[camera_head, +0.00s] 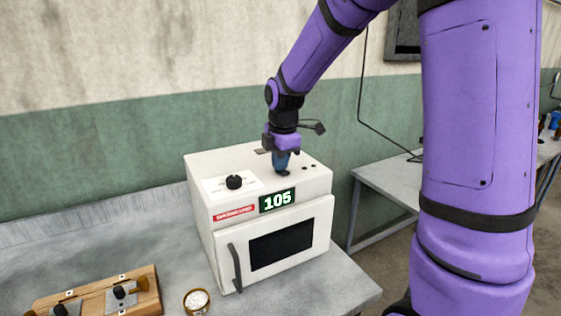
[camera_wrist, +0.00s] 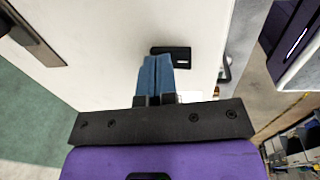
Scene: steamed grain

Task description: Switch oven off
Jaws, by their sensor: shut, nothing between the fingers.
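The white oven (camera_head: 200,180) stands on the grey bench in the head view, its door shut and its green display reading 105. A round black knob (camera_head: 234,182) sits on its top at the left. My gripper (camera_head: 283,170) points down over the right part of the oven top, with blue fingers shut and empty. In the wrist view the fingertips (camera_wrist: 157,60) are just beside a small black switch (camera_wrist: 174,54) with a light mark on it. The fingers partly hide the switch, and I cannot tell whether they touch it.
A wooden board with black-knobbed parts (camera_head: 145,300) and a small round bowl of white grain (camera_head: 197,299) lie on the bench (camera_head: 340,292) in front of the oven. The green and cream wall (camera_head: 90,150) is close behind. Another table (camera_head: 388,185) stands at the right.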

